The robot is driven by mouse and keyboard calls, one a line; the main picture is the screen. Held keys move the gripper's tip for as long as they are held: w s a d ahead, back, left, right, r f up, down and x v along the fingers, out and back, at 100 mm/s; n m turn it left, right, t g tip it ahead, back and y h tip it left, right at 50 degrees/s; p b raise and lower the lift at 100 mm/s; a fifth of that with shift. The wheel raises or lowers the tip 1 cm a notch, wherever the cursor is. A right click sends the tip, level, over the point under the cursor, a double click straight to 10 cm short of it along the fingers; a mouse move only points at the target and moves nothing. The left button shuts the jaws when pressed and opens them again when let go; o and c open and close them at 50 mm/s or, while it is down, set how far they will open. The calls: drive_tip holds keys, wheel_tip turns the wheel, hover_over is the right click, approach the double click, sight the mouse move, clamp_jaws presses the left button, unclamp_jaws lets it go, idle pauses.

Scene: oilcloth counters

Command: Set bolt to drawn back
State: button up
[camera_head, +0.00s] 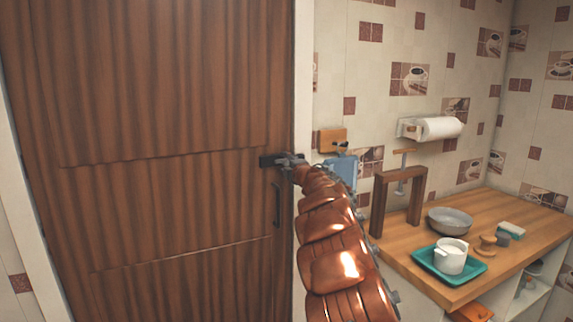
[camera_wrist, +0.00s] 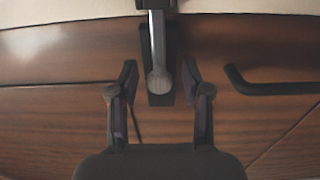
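The bolt sits on the brown wooden door (camera_head: 160,90); its dark plate (camera_head: 266,160) shows left of my gripper (camera_head: 290,160) in the head view. In the wrist view the bolt's grey bar (camera_wrist: 158,40) crosses the door's edge onto the pale frame and meets a dark piece at the top. The bar's rounded end (camera_wrist: 160,82) lies over the dark plate. My gripper (camera_wrist: 160,72) is open, with one finger on each side of the bar's end and visible gaps. In the head view my arm and gripper hide part of the bolt.
A dark door handle (camera_wrist: 268,87) stands out right of my fingers in the wrist view. Right of the door, a wooden counter (camera_head: 480,215) holds a wooden frame (camera_head: 382,200), a bowl (camera_head: 450,220) and a teal tray (camera_head: 424,258) with a white pot (camera_head: 450,256).

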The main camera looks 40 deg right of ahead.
clamp_jaws()
idle(0.5)
